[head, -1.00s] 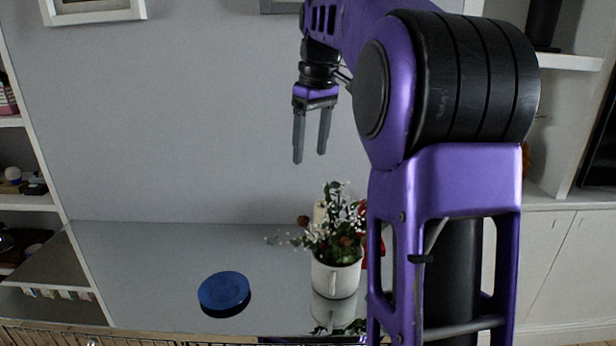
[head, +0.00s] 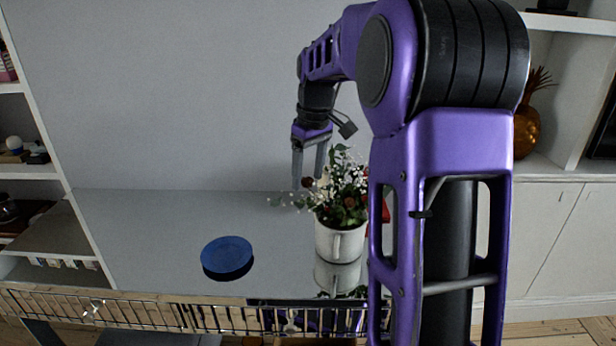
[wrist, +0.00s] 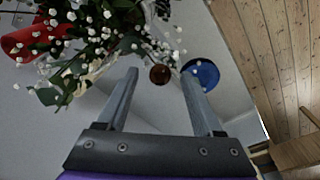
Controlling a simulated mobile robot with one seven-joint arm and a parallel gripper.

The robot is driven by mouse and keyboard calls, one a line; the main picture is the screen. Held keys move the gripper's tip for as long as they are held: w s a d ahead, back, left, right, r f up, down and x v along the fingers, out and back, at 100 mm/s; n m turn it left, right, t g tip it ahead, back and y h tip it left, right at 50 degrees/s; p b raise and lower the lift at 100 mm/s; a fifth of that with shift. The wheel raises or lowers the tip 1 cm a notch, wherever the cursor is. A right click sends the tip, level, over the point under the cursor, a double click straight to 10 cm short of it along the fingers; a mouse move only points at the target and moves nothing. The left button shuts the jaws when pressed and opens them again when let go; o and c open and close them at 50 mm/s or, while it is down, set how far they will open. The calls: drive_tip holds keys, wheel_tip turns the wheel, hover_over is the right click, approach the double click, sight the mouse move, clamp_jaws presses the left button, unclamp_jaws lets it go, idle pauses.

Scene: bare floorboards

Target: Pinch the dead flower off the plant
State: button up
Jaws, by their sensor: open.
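A white mug (head: 338,243) holds the plant (head: 342,195), with green leaves, small white blossoms and a few dark reddish blooms. A brown, round dead flower (head: 307,183) sticks out at the plant's left side. My gripper (head: 309,180) is open and points down at that side. In the wrist view, the dead flower (wrist: 160,74) appears between the two fingertips (wrist: 160,72), with a gap on each side. I cannot tell exactly how deep it sits between them. Its stem is hard to make out.
A blue round dish (head: 227,254) lies on the glossy grey table (head: 140,235), left of the mug; it also shows in the wrist view (wrist: 203,73). A red object (head: 386,212) is partly hidden behind the plant and my arm. The table's left side is clear.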

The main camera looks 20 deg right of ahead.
drive_tip(key=shift+f, duration=0.1)
drive_tip(key=shift+c, duration=0.3)
clamp_jaws()
idle(0.4)
